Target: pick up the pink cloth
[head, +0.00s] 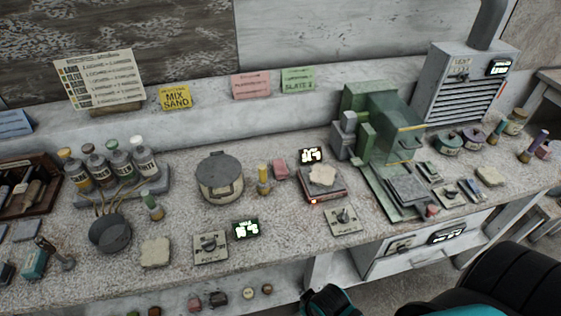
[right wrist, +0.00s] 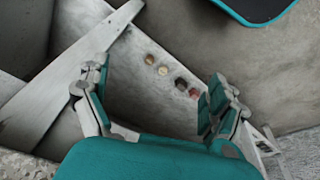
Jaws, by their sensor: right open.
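A small pink folded piece (head: 280,169), which looks like the pink cloth, lies on the speckled bench top between a yellow-capped bottle and a scale. Its exact material is too small to tell. My right gripper (head: 330,302) shows at the bottom edge of the head view, in front of the bench and well below the pink piece. In the right wrist view my right gripper (right wrist: 152,90) is open with nothing between its fingers. My left gripper is not in view.
A lidded pot (head: 220,178) and a yellow-capped bottle (head: 263,180) stand left of the pink piece. A scale (head: 320,190) is right of it, then a green machine (head: 385,135). Several small lumps lie below the bench top, including a reddish one (right wrist: 194,93).

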